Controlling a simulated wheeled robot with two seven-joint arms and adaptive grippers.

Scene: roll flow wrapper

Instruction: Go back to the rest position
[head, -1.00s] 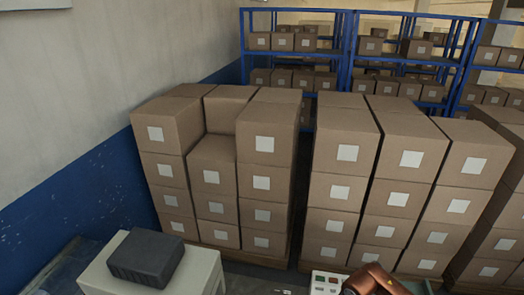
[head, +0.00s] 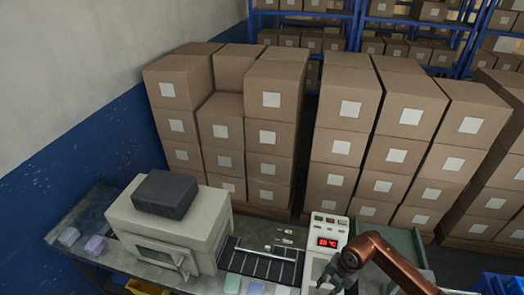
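My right arm comes in from the lower right, with a copper-brown link and a dark wrist. My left gripper is not in view. The beige wrapping machine (head: 150,225) stands on the bench with a dark grey block (head: 164,194) on top. A slatted dark conveyor (head: 258,265) runs from it towards the panel.
Small pale bars (head: 95,245) lie on the bench left of the machine, and others (head: 232,284) lie at the conveyor's front. Stacked cartons (head: 275,130) stand behind. A yellow crate (head: 147,287) and blue crates (head: 498,284) show at the bottom. A wall is at left.

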